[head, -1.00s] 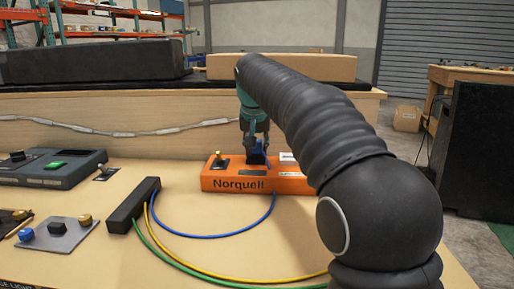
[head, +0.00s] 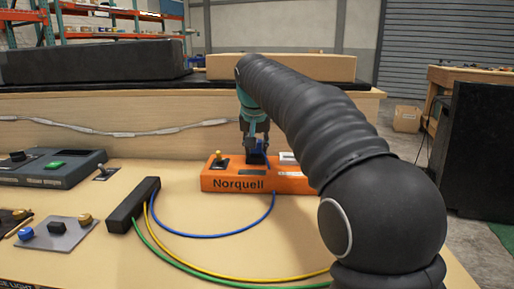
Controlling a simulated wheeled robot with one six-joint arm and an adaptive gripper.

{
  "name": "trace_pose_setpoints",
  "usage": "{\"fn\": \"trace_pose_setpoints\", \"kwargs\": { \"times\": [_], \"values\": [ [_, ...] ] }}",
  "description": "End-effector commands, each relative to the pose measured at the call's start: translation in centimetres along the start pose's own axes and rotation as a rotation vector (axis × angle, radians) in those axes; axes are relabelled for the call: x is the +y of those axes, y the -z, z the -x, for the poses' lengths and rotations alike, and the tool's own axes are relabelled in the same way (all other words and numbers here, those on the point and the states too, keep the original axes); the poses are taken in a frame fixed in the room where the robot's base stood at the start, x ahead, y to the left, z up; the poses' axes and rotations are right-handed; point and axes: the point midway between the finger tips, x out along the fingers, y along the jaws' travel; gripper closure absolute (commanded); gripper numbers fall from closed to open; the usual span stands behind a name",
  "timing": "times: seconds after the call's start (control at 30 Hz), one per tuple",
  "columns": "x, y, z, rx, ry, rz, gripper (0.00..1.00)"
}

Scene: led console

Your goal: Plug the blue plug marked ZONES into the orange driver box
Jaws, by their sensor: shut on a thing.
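The orange driver box (head: 231,184), marked Norquell, sits on the bench in the middle of the head view. My gripper (head: 256,148) points down over the top of the box, near its middle. It is shut on the blue plug (head: 262,146), of which only a small part shows between and behind the fingers. The plug is at a dark socket area on the box top; I cannot tell whether it is seated. A blue cable (head: 205,237) curves from a black block (head: 133,205) to the box's front. The ZONES marking is not readable.
A yellow and a green cable (head: 190,262) run from the black block under my arm. A small gold-tipped part (head: 220,153) stands on the box top, left of my gripper. A grey console (head: 52,167) and a plate with knobs (head: 57,234) are at left. My arm hides the right side.

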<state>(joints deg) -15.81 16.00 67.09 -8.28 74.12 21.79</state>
Motion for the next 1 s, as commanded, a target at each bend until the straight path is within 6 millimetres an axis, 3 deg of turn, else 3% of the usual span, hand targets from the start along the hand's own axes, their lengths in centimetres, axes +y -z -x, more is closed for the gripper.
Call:
{"fn": "trace_pose_setpoints", "kwargs": {
  "times": [0.03, 0.3, 0.33, 0.43, 0.93, 0.97, 1.0],
  "values": [
    [0.00, -1.11, -2.11, -0.047, -0.013, 0.002, 1.00],
    [-0.02, -1.13, -2.14, -0.048, -0.012, 0.002, 1.00],
    [-0.02, -1.13, -2.14, -0.048, -0.012, 0.002, 0.67],
    [-0.06, -1.15, -2.15, -0.048, -0.011, 0.002, 0.42],
    [-0.10, -0.96, -1.70, -0.040, -0.010, 0.004, 0.41],
    [-0.10, -0.95, -1.69, -0.040, -0.010, 0.004, 0.22],
    [-0.09, -0.92, -1.66, -0.039, -0.010, 0.004, 0.12]
  ]
}}
